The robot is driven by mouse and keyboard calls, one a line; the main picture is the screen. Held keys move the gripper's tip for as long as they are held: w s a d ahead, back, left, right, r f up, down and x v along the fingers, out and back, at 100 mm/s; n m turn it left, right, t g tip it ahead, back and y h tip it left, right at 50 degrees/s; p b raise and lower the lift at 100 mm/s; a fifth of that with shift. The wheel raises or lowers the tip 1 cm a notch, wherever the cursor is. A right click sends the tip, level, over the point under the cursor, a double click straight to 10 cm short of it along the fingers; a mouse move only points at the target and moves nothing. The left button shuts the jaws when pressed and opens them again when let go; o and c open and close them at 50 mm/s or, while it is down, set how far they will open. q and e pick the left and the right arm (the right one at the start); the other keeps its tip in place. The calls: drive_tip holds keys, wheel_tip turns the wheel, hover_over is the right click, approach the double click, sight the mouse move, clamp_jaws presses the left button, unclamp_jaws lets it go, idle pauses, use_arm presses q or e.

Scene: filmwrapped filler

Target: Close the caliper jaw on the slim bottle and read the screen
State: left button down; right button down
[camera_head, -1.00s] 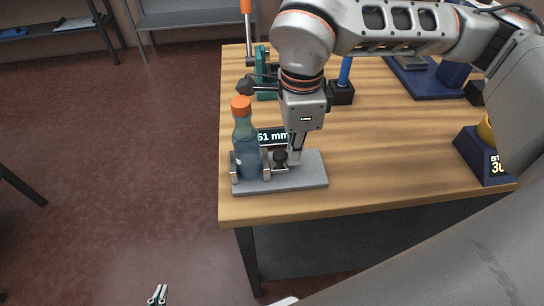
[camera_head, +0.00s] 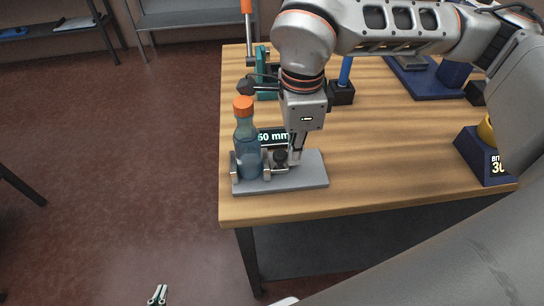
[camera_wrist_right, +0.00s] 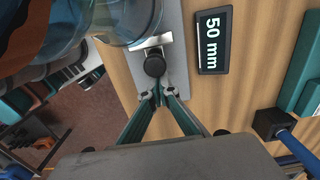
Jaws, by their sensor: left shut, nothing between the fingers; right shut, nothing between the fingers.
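The slim bottle (camera_head: 247,152), bluish with an orange cap, stands upright between the two jaws of the caliper (camera_head: 305,180) on its grey base. The bottle also shows in the right wrist view (camera_wrist_right: 132,18). The movable jaw (camera_wrist_right: 148,46) carries a black knob (camera_wrist_right: 154,66) and lies close against the bottle; I cannot tell if they touch. The screen (camera_wrist_right: 213,40) reads 50 mm. My right gripper (camera_head: 295,162) is shut and empty, its tips right behind the knob on the side away from the bottle. My left gripper (camera_head: 157,296) is shut and empty, low over the floor.
The caliper stands near the table's front left corner (camera_head: 238,212). Behind it are a green device (camera_head: 262,84) and a black block with a blue rod (camera_head: 342,92). A dark blue stand (camera_head: 478,158) with a yellow part is at the right. The table middle is clear.

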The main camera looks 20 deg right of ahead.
drive_tip(key=shift+s+d, duration=0.1)
drive_tip(key=shift+d, duration=0.3)
wheel_tip(320, 180, up, 6)
drive_tip(key=p, duration=0.3)
idle(0.4)
idle(0.4)
